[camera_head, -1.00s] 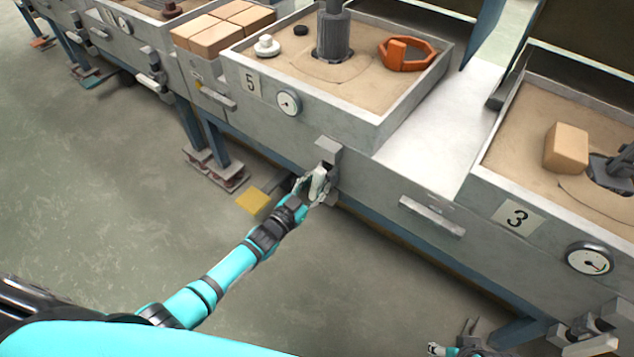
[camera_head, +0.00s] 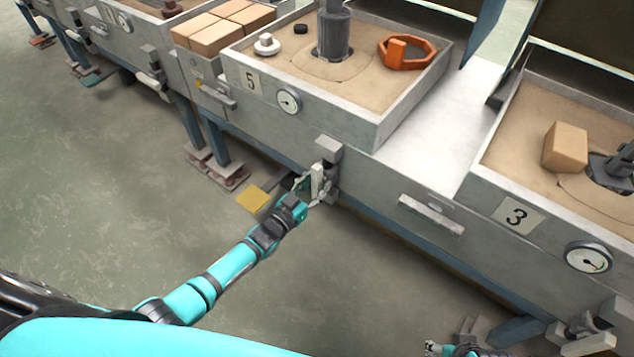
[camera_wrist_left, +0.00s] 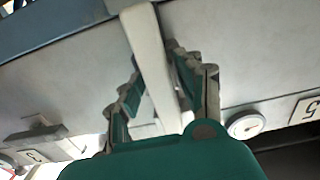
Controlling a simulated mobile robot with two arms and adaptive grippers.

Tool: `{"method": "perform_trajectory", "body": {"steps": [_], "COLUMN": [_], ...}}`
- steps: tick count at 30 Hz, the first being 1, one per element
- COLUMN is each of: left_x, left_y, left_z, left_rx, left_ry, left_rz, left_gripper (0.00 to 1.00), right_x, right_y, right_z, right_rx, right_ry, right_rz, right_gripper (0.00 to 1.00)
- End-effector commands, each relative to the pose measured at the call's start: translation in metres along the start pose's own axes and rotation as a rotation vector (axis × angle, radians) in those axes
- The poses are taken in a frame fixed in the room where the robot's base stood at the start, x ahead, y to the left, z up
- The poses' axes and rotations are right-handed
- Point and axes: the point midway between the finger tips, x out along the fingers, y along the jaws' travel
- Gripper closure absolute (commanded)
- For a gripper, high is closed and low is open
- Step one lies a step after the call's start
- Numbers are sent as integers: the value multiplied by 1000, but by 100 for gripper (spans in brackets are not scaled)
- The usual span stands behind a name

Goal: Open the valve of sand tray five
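Sand tray five (camera_head: 388,128) is a grey box of sand with a "5" plate and a round gauge (camera_head: 289,101) on its front. Its valve has a pale lever (camera_head: 317,180) below a grey block, at the lower right of the front. My left gripper (camera_head: 313,188) is at this lever. In the left wrist view the pale lever (camera_wrist_left: 150,50) passes between the fingers of my left gripper (camera_wrist_left: 155,85). The fingers are apart, with a visible gap on the lever's left side. Only a small part of my right gripper (camera_head: 434,348) shows at the bottom edge.
Tray three (camera_head: 480,187), with its gauge (camera_head: 589,258), stands at the right. A yellow pedal (camera_head: 252,199) is low beside my left gripper. The floor at the left is clear.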

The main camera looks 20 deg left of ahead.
Motion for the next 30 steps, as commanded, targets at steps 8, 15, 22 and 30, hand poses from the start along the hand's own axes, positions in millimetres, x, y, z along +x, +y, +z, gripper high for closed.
{"method": "perform_trajectory", "body": {"steps": [8, 15, 22, 30], "left_x": [0, -20, -70, -112], "left_y": [0, 0, 0, 0], "left_z": [-1, 0, 1, 0], "left_rx": [4, 5, 4, 3], "left_ry": [2, 0, -2, 1], "left_rz": [0, 0, 0, 0], "left_gripper": [54, 54, 54, 54], "right_x": [0, -1, -1, 0], "right_y": [-1, -1, 0, 0], "right_z": [-1, -1, -1, 0], "right_rx": [-1, -1, -1, -1], "right_ry": [0, 2, 1, 0], "right_rz": [-1, -2, -1, -1], "right_gripper": [60, 60, 60, 60]}}
